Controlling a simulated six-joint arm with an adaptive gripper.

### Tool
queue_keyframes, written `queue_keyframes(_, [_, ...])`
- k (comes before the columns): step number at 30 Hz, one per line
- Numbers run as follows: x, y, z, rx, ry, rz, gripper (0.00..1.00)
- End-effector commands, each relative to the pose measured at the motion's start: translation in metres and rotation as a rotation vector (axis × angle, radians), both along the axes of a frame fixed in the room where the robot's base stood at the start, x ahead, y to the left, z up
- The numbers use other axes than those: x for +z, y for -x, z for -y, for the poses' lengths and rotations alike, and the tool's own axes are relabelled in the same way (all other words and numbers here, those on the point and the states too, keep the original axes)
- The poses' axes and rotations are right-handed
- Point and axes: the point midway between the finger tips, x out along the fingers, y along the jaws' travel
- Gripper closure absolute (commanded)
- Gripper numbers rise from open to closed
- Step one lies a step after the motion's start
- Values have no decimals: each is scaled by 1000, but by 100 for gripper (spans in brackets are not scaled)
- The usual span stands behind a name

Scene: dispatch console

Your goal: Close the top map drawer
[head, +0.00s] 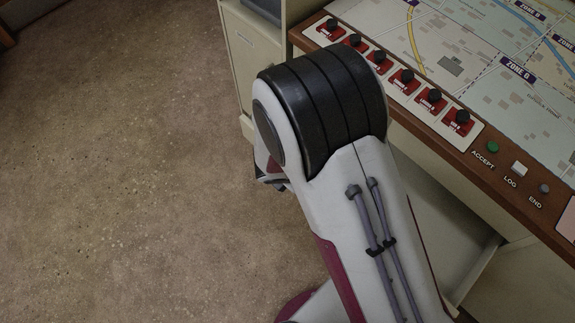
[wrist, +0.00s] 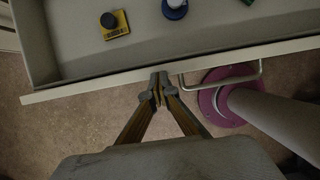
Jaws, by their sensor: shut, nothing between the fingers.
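An open drawer (wrist: 60,35) of the console fills the top of the wrist view, its pale front panel (wrist: 90,86) crossing the picture. A thin bar handle (wrist: 225,80) sticks out from that front. My gripper (wrist: 158,84) is shut and empty, its fingertips at the outer side of the front panel, left of the handle. I cannot tell whether they touch it. In the head view, part of the open drawer (head: 482,262) shows under the console edge at the lower right. My arm hides the gripper and most of the drawer there.
In the drawer lie a yellow piece with a black knob (wrist: 114,24) and a blue round piece (wrist: 174,8). The map console (head: 480,70) above has a row of red knob switches (head: 402,80) near its brown edge. The speckled floor (head: 120,150) at left is clear.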

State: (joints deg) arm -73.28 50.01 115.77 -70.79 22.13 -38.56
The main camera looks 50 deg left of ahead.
Motion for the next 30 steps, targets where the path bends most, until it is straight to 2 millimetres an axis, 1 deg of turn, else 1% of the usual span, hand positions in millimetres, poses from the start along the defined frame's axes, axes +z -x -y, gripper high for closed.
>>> queue_keyframes(1, [-1,-12,1,-6,0,1,100])
queue_keyframes(3, [-1,-27,1,-7,1,0,100])
queue_keyframes(18, [-1,-131,2,-6,0,0,100])
queue_keyframes(24, [-1,-167,1,-5,0,0,100])
queue_keyframes(30, [-1,-194,1,-4,1,-1,100])
